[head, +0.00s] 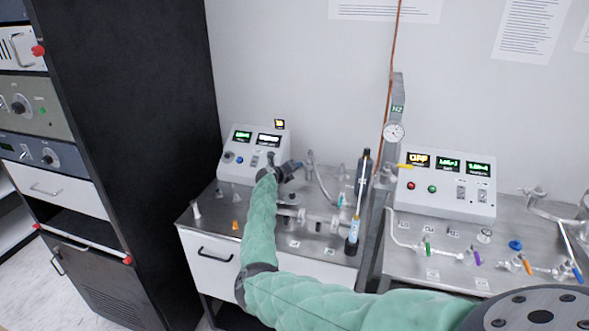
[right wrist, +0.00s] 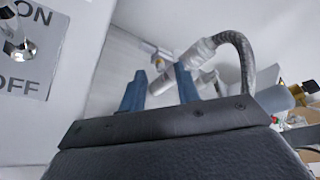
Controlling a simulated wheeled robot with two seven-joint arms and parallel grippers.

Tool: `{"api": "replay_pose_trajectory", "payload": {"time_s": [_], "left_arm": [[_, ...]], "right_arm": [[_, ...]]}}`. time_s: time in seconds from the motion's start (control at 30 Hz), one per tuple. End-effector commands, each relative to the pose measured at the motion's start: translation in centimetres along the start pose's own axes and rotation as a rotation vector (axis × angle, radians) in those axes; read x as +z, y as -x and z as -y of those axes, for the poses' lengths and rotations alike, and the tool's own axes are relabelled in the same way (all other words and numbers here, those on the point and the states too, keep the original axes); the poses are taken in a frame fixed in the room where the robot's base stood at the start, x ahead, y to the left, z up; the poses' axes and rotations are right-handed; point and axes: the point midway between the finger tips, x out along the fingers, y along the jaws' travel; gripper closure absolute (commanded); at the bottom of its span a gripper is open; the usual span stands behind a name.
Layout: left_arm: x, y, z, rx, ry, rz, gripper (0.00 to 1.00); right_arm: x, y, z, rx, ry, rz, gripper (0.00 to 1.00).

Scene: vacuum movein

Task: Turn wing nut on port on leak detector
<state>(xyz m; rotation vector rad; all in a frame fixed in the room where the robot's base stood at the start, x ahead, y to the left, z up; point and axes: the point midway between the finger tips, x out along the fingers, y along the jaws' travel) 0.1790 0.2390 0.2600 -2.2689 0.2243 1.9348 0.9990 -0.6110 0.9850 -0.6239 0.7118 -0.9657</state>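The leak detector's white control box (head: 253,153) with lit green displays stands on the left metal bench. My right gripper (head: 291,168), at the end of the green-sleeved arm, is just in front of its right side. In the right wrist view the gripper (right wrist: 158,80) has its two blue fingers apart. A pale metal pipe fitting (right wrist: 198,52) joined to a grey braided hose (right wrist: 241,55) lies beyond and between the fingers. I cannot tell whether they touch it. A small metal part (right wrist: 158,62) beyond may be the wing nut, but it is too small to tell. My left gripper is not in view.
A white ON/OFF panel (right wrist: 22,60) is close on the left in the wrist view. A dark rack (head: 135,120) stands left of the bench. A second control box (head: 447,183) with pipes and coloured valves stands right. An upright blue-and-white tool (head: 353,229) is near the bench's right edge.

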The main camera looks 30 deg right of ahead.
Motion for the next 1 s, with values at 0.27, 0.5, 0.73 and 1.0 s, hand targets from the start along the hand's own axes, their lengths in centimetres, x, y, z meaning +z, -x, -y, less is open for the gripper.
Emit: {"api": "replay_pose_trajectory", "payload": {"time_s": [0.27,0.5,0.73,1.0], "left_arm": [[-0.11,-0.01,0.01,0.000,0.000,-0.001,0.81],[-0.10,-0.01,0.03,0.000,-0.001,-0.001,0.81],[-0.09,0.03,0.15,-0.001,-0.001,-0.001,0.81],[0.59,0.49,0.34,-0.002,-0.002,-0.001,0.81]], "right_arm": [[0.00,0.01,0.01,0.000,0.000,0.000,1.00],[0.01,0.03,0.01,0.004,-0.010,0.000,1.00],[0.00,0.04,0.13,0.036,-0.088,0.000,1.00],[0.14,0.13,0.52,0.116,-0.281,-0.001,1.00]]}}
